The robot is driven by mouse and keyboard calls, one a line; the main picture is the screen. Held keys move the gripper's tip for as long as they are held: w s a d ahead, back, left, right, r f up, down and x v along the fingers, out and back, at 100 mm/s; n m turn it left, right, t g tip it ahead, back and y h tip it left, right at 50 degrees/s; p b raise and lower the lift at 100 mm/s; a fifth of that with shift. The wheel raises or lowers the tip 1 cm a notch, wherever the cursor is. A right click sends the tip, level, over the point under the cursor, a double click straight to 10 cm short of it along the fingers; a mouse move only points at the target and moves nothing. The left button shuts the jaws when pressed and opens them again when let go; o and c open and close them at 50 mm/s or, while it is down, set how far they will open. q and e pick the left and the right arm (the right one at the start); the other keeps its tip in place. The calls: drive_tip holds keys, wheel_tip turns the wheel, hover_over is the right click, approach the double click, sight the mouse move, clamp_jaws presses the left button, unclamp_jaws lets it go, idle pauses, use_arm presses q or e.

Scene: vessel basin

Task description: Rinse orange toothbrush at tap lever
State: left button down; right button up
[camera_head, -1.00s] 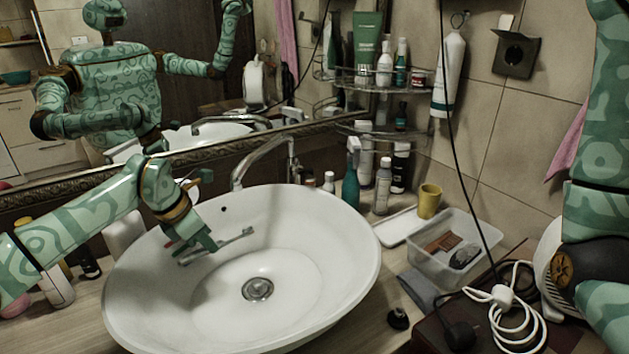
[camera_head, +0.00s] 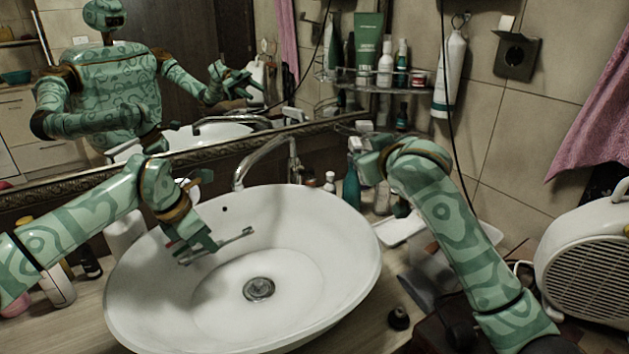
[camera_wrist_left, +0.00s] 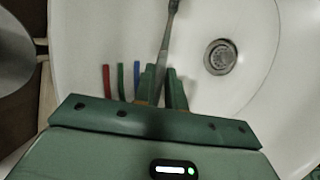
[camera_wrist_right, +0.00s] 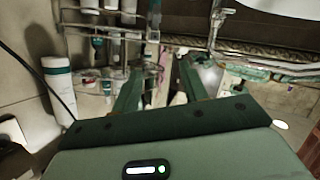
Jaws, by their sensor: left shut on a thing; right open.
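My left gripper (camera_head: 207,245) is shut on a slim toothbrush (camera_head: 236,237) and holds it inside the white basin (camera_head: 340,290), near its back left wall. The brush looks grey rather than orange; its shaft (camera_wrist_left: 167,35) points away from the fingers in the left wrist view. The metal tap (camera_head: 262,146) arches over the basin's back rim, its spout end above the brush in the picture. No water stream shows. I cannot make out the lever clearly. My right gripper (camera_wrist_right: 160,85) is open and empty, right of the tap; its fingers are partly hidden in the head view.
Bottles and a wire shelf (camera_head: 375,87) stand in the back corner, close behind the right gripper. A fan heater (camera_head: 590,262) is at the right. A dark stopper (camera_head: 398,318) lies by the basin. A framed mirror (camera_head: 200,152) runs behind it.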

sight(313, 180)
drive_tip(key=s+a+f+g+y, duration=0.2)
drive_tip(key=s+a+f+y, duration=0.1)
drive_tip(key=a+f, duration=0.35)
drive_tip(key=x, duration=1.1)
drive_tip(key=shift+w+a+r, duration=0.2)
drive_tip(key=shift+a, duration=0.3)
drive_tip(key=shift+c, duration=0.3)
